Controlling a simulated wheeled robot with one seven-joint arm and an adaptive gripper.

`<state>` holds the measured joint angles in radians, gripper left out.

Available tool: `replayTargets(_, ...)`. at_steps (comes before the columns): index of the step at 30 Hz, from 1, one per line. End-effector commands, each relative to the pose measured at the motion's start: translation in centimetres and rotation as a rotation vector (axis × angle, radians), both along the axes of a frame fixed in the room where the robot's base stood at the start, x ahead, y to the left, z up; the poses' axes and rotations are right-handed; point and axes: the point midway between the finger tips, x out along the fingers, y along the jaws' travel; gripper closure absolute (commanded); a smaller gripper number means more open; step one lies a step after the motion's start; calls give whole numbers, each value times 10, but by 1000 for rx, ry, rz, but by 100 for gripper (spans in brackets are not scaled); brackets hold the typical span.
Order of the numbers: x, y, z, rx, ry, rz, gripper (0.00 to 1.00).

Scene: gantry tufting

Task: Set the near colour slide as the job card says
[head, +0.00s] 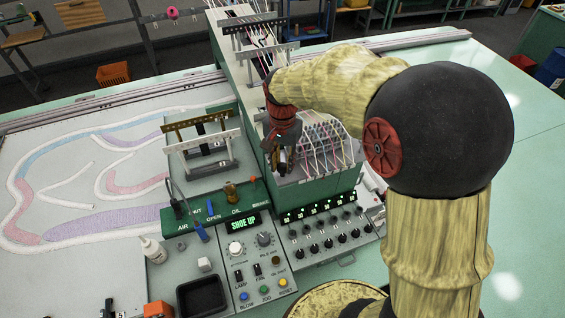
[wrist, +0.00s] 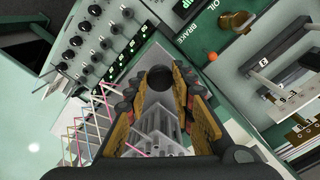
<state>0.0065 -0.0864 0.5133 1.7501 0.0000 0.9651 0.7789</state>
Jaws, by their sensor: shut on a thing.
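My gripper (head: 283,160) reaches down to the green tufting head (head: 318,193), left of its bank of coloured yarns. In the wrist view its fingers (wrist: 160,92) are closed on a dark round knob (wrist: 159,77), seen end-on between the fingertips. The knob appears to belong to the near colour slide; the slide's body and any position marks are hidden by my fingers. A grey stepped metal part (wrist: 160,130) shows below the knob. In the head view my gripper covers the knob. I cannot make out a job card.
A control panel (head: 262,262) stands in front, with a green display (head: 243,223) reading "SHOE UP". Black dials (head: 328,243) line the head's front. Levers, including an orange-tipped one (head: 253,180), and a white-barred frame (head: 203,142) stand left of my gripper. Tensioned yarns (head: 325,140) run close on the right.

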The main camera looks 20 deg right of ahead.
Motion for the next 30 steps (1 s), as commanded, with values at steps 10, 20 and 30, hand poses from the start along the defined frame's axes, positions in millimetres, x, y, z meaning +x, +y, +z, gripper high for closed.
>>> replayTargets(10, 1, 30, 0, 1, -2, 3, 100)
replayTargets(20, 1, 30, 1, 1, -2, 0, 72)
replayTargets(30, 0, 30, 0, 0, -1, 0, 57)
